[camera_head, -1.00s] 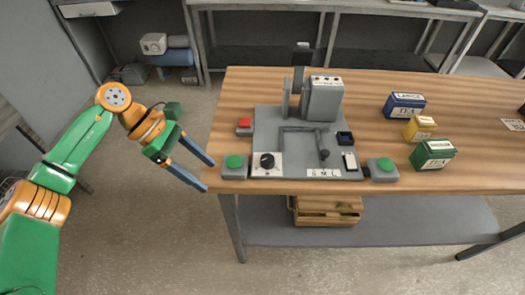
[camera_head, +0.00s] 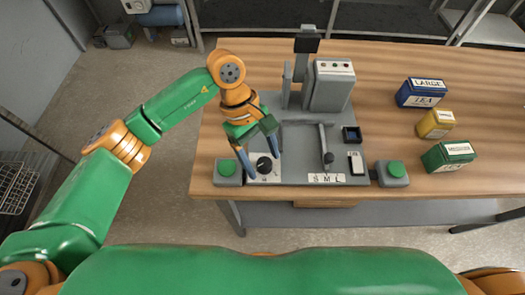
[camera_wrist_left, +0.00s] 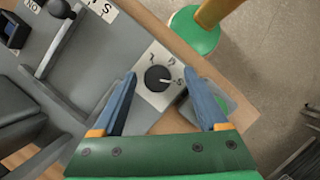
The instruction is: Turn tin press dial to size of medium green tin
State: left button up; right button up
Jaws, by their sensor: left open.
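The tin press dial (camera_head: 264,164) is a black knob on a white plate at the front left of the grey press. In the left wrist view the dial (camera_wrist_left: 158,78) has letters around it, and its white mark points toward the S. My left gripper (camera_head: 262,161) is open over the dial, with one blue finger on each side. In the left wrist view both fingertips (camera_wrist_left: 160,76) flank the knob with gaps; contact is not visible. The medium green tin (camera_head: 448,157) stands at the table's right. My right gripper is out of view.
A green button (camera_head: 228,167) sits left of the dial, another (camera_head: 393,170) at the press's right. A lever (camera_head: 326,150) stands behind an S M L label (camera_head: 326,178). A large blue tin (camera_head: 421,92) and a yellow tin (camera_head: 435,123) stand on the wooden table (camera_head: 385,60).

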pick_arm(q)
jog(key=shift+w+d+f, duration=0.1)
jog(key=shift+f, duration=0.2)
jog(key=shift+w+f, duration=0.15)
jog(key=shift+w, duration=0.05)
jog(key=shift+s, duration=0.15)
jog(key=c, duration=0.6)
grip_shut()
jog(key=shift+f+n+t+b, duration=0.15)
jog(key=shift+n+t+b, duration=0.15)
jog(key=shift+n+b, duration=0.75)
jog(key=n+t+b, duration=0.1)
jog(key=n+b, duration=0.2)
jog(key=n+t+h+b, duration=0.1)
jog(key=n+b, duration=0.2)
jog(key=b, duration=0.1)
jog(key=shift+s+n+t+b, duration=0.15)
jog(key=shift+n+t+b, duration=0.15)
jog(key=shift+n, duration=0.05)
jog(key=shift+s+n+t+b, duration=0.1)
jog(key=shift+n+t+b, duration=0.4)
jog(key=shift+n+b, duration=1)
jog(key=shift+r, duration=0.2)
